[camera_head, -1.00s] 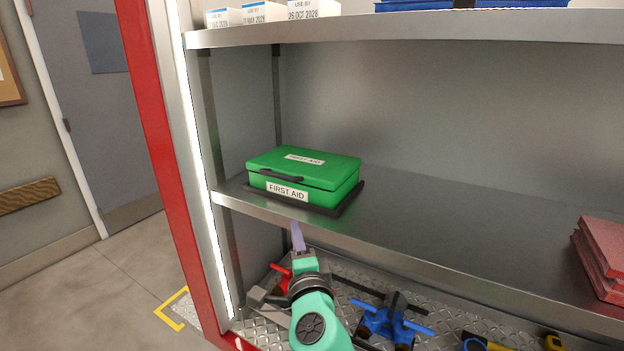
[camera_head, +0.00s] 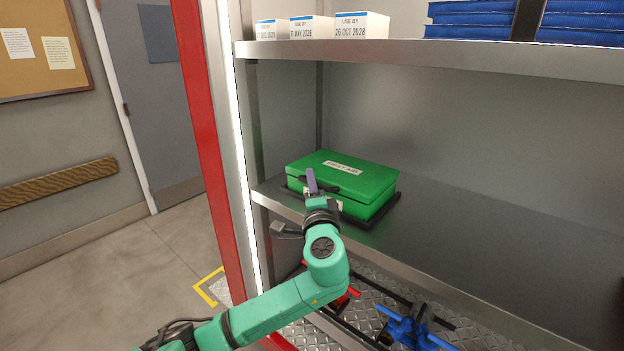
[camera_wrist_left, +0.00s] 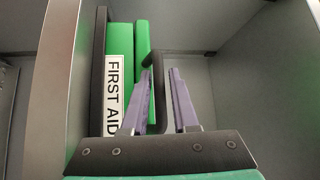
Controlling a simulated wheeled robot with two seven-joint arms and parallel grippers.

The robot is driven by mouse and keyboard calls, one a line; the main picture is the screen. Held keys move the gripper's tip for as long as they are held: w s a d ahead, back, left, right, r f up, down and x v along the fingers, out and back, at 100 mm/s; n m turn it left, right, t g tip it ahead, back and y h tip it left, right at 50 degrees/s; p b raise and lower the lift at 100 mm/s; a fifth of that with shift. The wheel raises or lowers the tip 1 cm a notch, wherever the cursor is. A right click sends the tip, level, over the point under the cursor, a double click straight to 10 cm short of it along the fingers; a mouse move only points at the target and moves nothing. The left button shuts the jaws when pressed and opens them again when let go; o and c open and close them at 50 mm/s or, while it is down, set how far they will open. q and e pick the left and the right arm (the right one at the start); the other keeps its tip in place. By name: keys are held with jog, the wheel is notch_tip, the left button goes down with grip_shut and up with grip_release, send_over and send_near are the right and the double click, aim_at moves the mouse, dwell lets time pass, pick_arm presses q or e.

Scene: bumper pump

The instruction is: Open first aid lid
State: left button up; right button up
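The green first aid box (camera_head: 372,191) sits on the middle shelf in a black tray with its lid closed. In the left wrist view its front, with the FIRST AID label (camera_wrist_left: 113,85), shows sideways on the left. A black handle (camera_wrist_left: 158,85) sticks out from the lid (camera_wrist_left: 143,50). My left gripper (camera_head: 311,181) is at the front of the box, overlapping the handle area in the head view. In the wrist view its purple fingers (camera_wrist_left: 163,80) are apart, with the handle between them. Contact with the handle cannot be told. My right gripper is not in view.
The shelf (camera_head: 470,235) right of the box is clear. An upper shelf (camera_head: 430,62) overhangs it, carrying white cartons (camera_head: 361,25) and blue packs (camera_head: 470,22). A red and white frame post (camera_head: 200,100) stands to the left. Blue and red valves (camera_head: 408,328) lie below.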

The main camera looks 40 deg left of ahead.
pick_arm(q)
jog(key=shift+w+d, duration=0.1)
grip_shut()
jog(key=shift+f, duration=0.1)
dwell(1.1)
